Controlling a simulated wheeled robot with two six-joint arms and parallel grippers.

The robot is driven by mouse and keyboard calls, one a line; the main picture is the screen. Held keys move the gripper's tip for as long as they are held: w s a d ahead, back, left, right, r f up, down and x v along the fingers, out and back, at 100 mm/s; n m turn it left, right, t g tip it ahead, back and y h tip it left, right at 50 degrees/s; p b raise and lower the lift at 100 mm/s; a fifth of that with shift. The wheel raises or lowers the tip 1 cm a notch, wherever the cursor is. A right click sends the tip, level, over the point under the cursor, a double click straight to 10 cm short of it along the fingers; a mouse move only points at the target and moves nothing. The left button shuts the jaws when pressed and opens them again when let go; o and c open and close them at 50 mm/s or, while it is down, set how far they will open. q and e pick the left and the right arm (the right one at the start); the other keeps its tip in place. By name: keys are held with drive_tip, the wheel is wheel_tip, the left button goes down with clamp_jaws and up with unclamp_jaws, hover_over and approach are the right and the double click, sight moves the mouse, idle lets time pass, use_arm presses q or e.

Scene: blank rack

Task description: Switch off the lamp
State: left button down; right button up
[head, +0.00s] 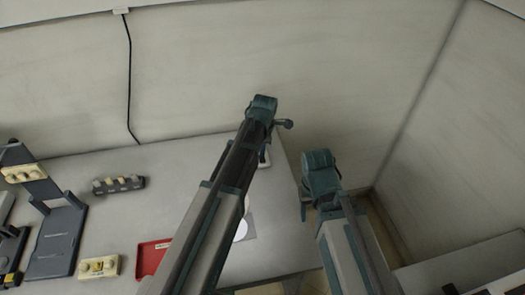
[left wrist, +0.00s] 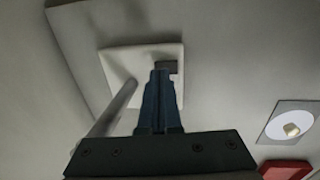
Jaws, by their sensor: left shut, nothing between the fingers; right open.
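In the left wrist view, the lamp shows as a pale square base (left wrist: 120,65) with a grey pole (left wrist: 112,110) rising from it. A small dark block that looks like its switch (left wrist: 173,66) sits on the base. My left gripper (left wrist: 160,76) is shut and empty, its tips right at the dark block and partly covering it; I cannot tell whether they touch. In the head view a sliver of the pale base (head: 265,157) shows beside my left arm, which hides most of the lamp. My right gripper (head: 306,203) is open, off the table's right edge, its fingers mostly hidden.
A white disc on a grey plate (head: 241,231) lies nearer on the table (head: 185,178); its knob (left wrist: 291,129) shows in the left wrist view. A red tray (head: 152,257), a beige block (head: 100,266), a dark strip (head: 118,185) and a black stand (head: 55,242) lie left. Walls stand behind and right.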

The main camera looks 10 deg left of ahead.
sight(262, 159)
use_arm(q)
drive_tip(key=shift+w+f+b, duration=0.1)
drive_tip(key=shift+f+b, duration=0.25)
drive_tip(key=shift+f, duration=0.4)
use_arm(e)
drive_tip(key=shift+f, duration=0.75)
use_arm(q)
drive_tip(key=shift+w+a+f, duration=0.1)
drive_tip(key=shift+w+f, duration=0.05)
drive_tip(key=shift+w, duration=0.1)
use_arm(e)
drive_tip(key=shift+f, duration=0.1)
use_arm(q)
drive_tip(key=shift+f+g+h+b, duration=0.2)
drive_tip(key=shift+g+h+b, duration=0.15)
drive_tip(key=shift+g, duration=0.25)
use_arm(e)
drive_tip(key=shift+s+f, duration=0.15)
drive_tip(key=shift+s, duration=0.1)
use_arm(q)
drive_tip(key=shift+a, duration=0.1)
use_arm(e)
drive_tip(key=shift+d, duration=0.1)
use_arm(q)
drive_tip(key=shift+s+f+b, duration=0.1)
drive_tip(key=shift+s+b, duration=0.15)
drive_tip(key=shift+b, duration=0.05)
use_arm(e)
drive_tip(key=shift+s+f, duration=0.15)
drive_tip(key=shift+f, duration=0.05)
